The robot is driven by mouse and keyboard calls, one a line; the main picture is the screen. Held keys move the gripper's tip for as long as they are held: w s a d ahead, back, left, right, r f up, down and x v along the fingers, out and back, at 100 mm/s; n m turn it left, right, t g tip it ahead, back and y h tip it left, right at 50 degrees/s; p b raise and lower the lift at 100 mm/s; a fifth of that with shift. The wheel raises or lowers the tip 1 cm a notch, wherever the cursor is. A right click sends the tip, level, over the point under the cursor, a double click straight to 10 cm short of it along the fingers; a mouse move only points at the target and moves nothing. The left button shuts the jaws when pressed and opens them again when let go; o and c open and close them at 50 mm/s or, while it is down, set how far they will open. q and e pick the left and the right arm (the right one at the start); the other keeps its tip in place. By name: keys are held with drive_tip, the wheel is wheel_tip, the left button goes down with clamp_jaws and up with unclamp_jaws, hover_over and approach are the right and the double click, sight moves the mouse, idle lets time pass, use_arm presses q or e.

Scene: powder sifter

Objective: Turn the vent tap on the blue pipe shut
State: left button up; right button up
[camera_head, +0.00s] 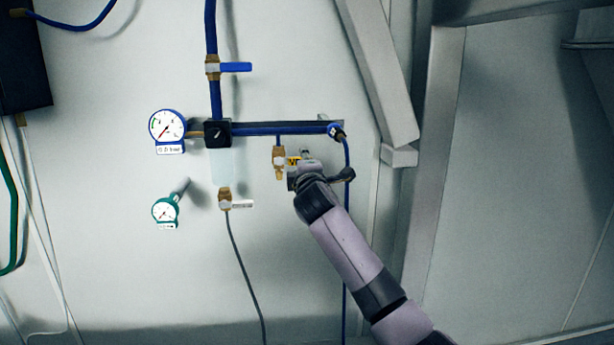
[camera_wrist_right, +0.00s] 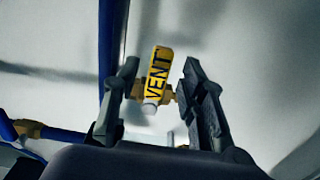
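The blue pipe (camera_head: 268,129) runs level across the wall panel. A brass vent tap (camera_head: 279,160) hangs from it on a short blue drop, with a yellow part (camera_head: 293,160) at its right. In the right wrist view the yellow part (camera_wrist_right: 158,74), marked VENT, stands nearly upright with a slight tilt, with brass (camera_wrist_right: 167,94) behind it. My right gripper (camera_wrist_right: 160,84) is open, one finger on each side of the yellow part, with gaps visible. In the head view my right gripper (camera_head: 304,166) is at the tap, its fingers mostly hidden. My left gripper is not in view.
A blue-handled valve (camera_head: 235,67) sits on the vertical blue pipe above. A blue gauge (camera_head: 167,130) and a green gauge (camera_head: 166,211) are at the left. A blue hose (camera_head: 347,230) hangs close beside my right wrist. A grey beam (camera_head: 375,70) stands to the right.

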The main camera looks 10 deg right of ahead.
drive_tip(key=s, duration=1)
drive_tip(key=shift+s, duration=0.4)
drive_tip(key=shift+f, duration=0.15)
